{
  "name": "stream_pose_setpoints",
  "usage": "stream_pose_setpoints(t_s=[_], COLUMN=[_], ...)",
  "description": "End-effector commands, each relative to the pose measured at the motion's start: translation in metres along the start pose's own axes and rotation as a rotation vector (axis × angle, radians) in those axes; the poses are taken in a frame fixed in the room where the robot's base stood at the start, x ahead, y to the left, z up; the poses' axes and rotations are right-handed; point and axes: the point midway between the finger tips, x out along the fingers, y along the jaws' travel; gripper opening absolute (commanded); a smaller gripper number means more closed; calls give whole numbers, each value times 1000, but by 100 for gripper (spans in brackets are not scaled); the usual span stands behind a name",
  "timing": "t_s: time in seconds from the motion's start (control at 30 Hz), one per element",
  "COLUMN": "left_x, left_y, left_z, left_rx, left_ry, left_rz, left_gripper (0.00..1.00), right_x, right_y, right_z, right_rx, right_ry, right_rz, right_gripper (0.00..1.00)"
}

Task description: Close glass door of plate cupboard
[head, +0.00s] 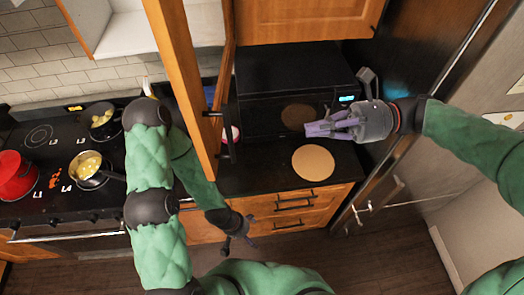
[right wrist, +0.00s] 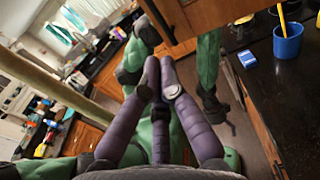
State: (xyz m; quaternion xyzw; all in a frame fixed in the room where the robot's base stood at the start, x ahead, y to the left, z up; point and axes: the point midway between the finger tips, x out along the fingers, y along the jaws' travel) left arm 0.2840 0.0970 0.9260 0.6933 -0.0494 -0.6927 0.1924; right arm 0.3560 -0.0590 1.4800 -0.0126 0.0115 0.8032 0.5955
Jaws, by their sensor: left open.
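The cupboard door (head: 183,85) has an orange wooden frame and stands open, jutting toward me near the middle of the head view. Its glass between the stiles is hard to make out. The cupboard's white interior (head: 125,35) shows to its left. My right gripper (head: 318,128) is right of the door and apart from it, in front of the microwave, pointing left. Its purple fingers come together at the tips with nothing between them; they also show in the right wrist view (right wrist: 160,75). My left gripper (head: 238,243) is open and empty, low in front of the drawers.
A black microwave (head: 292,75) stands on the dark counter, with a round tan board (head: 313,162) before it. A stove with a red pot (head: 16,176) and pans is at left. A tall fridge (head: 440,110) stands at right. A blue cup (right wrist: 287,40) shows in the wrist view.

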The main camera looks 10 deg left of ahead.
Motion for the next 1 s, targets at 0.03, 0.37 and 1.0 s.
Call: stream_pose_setpoints(t_s=[0.03, 0.37, 1.0], left_x=[2, -2, -13], left_y=[-1, 0, 5], left_z=[0, -1, 0], left_rx=[0, 0, 0], left_ry=[1, 1, 1], left_rz=[0, 0, 0], left_gripper=[92, 92, 92], right_x=[-1, 26, 130], right_y=[4, 10, 12], right_z=[8, 19, 21], right_rx=[-5, -7, -6], right_ry=[-17, -36, -34], right_rz=[10, 28, 26], right_gripper=[0, 0, 0])
